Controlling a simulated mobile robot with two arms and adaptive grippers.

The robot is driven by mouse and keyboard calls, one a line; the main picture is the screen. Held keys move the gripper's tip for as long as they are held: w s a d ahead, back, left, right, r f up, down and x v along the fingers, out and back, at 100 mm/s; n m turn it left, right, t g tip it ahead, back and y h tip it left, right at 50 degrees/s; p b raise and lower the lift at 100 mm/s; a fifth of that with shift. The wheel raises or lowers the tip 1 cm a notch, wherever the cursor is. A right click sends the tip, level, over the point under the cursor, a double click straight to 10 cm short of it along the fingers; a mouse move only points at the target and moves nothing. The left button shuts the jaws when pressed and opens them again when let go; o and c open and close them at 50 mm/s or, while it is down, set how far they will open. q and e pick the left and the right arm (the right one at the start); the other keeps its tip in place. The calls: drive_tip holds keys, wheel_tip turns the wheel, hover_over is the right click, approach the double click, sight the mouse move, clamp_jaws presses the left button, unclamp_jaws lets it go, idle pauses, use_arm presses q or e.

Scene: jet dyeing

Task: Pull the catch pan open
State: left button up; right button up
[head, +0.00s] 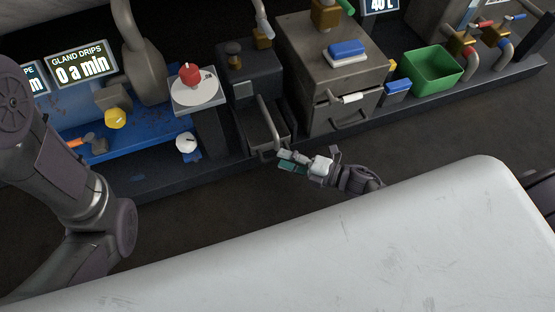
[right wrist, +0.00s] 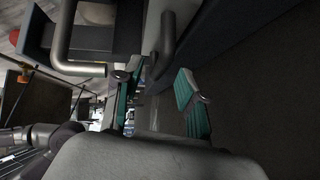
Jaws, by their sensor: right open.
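The catch pan (head: 264,132) appears to be the dark open-topped drawer low in the dark grey housing, standing a little way out. Its light grey bar handle (head: 268,153) is at the front. My right gripper (head: 286,162) is open just in front of this handle, its teal-padded fingers pointing at it. In the right wrist view the two fingers (right wrist: 162,102) are spread, and a grey bar (right wrist: 166,45) reaches toward the gap between them. I cannot tell whether they touch it. My left arm comes in at the left; its gripper is out of view.
A grey cabinet (head: 330,62) with its own drawer handle stands right of the pan. A green bin (head: 432,70) is farther right. A red knob (head: 190,73) on a pedestal stands left. A large white surface (head: 330,245) fills the foreground; dark floor lies between.

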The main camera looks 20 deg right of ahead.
drive_tip(key=shift+b+x, duration=0.4)
drive_tip(key=shift+x, duration=1.15)
clamp_jaws()
